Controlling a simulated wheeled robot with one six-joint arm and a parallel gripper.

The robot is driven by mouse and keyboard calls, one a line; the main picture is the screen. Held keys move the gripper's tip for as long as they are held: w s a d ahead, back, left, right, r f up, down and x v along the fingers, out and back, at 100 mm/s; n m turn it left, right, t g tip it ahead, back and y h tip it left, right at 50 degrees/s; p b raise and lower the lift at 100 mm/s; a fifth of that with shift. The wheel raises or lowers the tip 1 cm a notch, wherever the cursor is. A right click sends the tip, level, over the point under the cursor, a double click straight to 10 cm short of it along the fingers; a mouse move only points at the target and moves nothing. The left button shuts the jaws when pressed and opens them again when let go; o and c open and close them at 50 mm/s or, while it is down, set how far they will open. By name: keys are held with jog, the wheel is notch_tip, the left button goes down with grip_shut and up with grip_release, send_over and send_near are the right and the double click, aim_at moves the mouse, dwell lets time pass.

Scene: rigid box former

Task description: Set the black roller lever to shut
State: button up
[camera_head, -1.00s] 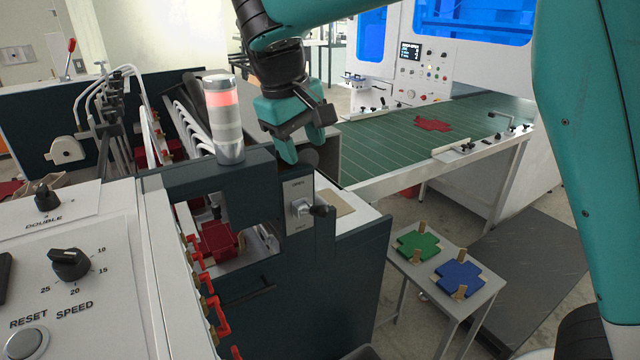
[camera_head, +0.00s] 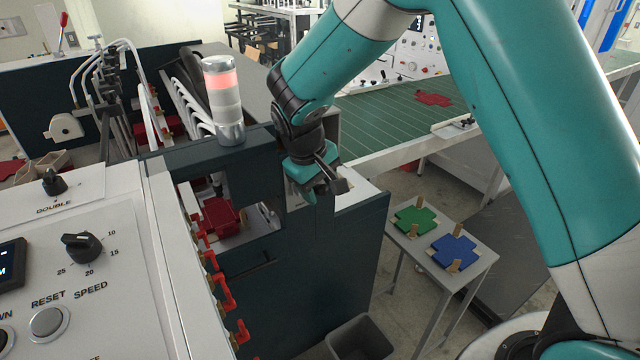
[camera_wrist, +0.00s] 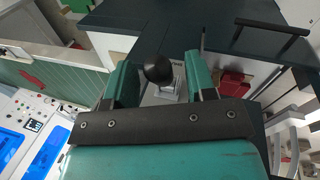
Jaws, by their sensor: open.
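The black roller lever (camera_wrist: 157,68) shows in the wrist view as a round dark knob in front of a pale plate (camera_wrist: 170,89). It appears between the two teal fingers of my gripper (camera_wrist: 163,76), nearer the left one. I cannot tell whether either finger touches it. In the head view my gripper (camera_head: 325,187) is at the dark front panel (camera_head: 318,245) of the machine and hides the lever and its plate. The jaws are open. The plate's markings cannot be read now, so the lever's setting is unclear.
A signal lamp (camera_head: 224,100) lit red stands on the machine left of my gripper. Red parts (camera_head: 222,216) lie in the opening below it. A side table (camera_head: 470,262) with green and blue pieces is at right. A grey bin (camera_head: 362,338) stands on the floor.

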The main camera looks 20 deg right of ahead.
jog(key=shift+d+f, duration=0.15)
jog(key=shift+f, duration=0.3)
jog(key=shift+c, duration=0.2)
grip_shut()
